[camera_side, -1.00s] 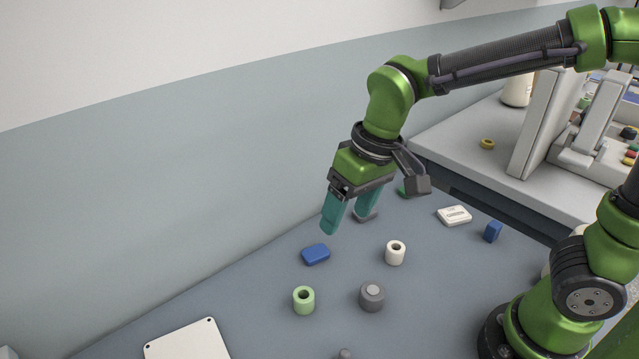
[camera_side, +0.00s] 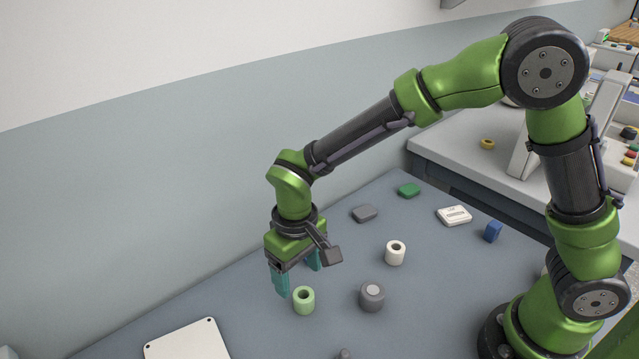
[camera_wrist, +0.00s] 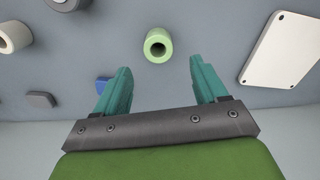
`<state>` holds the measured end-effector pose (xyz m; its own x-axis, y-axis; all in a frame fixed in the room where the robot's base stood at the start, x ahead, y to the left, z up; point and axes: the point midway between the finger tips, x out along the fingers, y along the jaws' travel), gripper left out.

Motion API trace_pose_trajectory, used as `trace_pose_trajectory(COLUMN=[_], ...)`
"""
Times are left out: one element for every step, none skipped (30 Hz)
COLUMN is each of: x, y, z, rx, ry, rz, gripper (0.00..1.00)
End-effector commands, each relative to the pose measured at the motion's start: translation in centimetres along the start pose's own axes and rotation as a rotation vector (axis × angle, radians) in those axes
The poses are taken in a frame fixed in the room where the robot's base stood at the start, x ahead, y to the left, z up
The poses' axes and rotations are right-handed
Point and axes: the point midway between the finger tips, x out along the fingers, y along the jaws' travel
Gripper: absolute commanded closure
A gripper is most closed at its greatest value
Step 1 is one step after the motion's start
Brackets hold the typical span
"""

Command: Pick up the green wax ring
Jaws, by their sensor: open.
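The green wax ring (camera_side: 303,300) is a short, light green cylinder with a hole in its top. It stands upright on the grey-blue table. In the wrist view the ring (camera_wrist: 158,46) lies beyond the fingertips, roughly centred between them. My gripper (camera_side: 299,279) has teal fingers and is open and empty. In the side view it hangs just behind and above the ring, with the left finger close to the ring's left side. The wrist view shows the two fingers of my gripper (camera_wrist: 158,78) well apart, with nothing between them.
A grey cylinder (camera_side: 371,297) stands right of the ring, and a white ring (camera_side: 395,253) stands behind it. A pale plate (camera_side: 187,341) lies at front left. A blue block (camera_wrist: 103,84) lies near the left finger. Several blocks lie farther back.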

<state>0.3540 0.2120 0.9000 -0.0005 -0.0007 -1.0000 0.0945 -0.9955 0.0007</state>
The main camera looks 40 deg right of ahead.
Motion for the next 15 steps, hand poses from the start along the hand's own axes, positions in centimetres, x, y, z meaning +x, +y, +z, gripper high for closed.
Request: trace_pose_trajectory(x=[0.7, 1.0, 1.2, 1.4, 1.5, 1.7, 1.9, 2.3, 2.8, 3.3, 3.8, 4.4, 4.9, 5.3, 5.8], y=[0.0, 0.0, 0.0, 0.0, 0.0, 0.0, 0.0, 0.0, 0.1, 0.1, 0.1, 0.1, 0.1, 0.1, 0.1], z=[0.1, 0.1, 0.1, 0.1, 0.1, 0.1, 0.1, 0.2, 0.4, 0.5, 0.6, 0.8, 0.8, 0.8, 0.7], rx=[0.001, 0.001, 0.0, 0.0, 0.0, 0.0, -0.001, -0.001, -0.001, 0.0, 0.0, 0.0, -0.001, 0.0, 0.0], ry=[-0.003, -0.003, -0.002, -0.001, -0.001, -0.001, -0.001, -0.001, -0.003, -0.004, -0.004, -0.004, -0.003, -0.003, -0.002], rz=[0.001, 0.001, 0.0, 0.0, 0.0, 0.0, 0.0, 0.001, 0.001, 0.002, 0.001, 0.001, 0.002, 0.002, 0.001], gripper=[0.28, 0.28, 0.28, 0.28, 0.28, 0.28, 0.28, 0.28, 0.28, 0.28, 0.28, 0.28, 0.28, 0.28, 0.28])
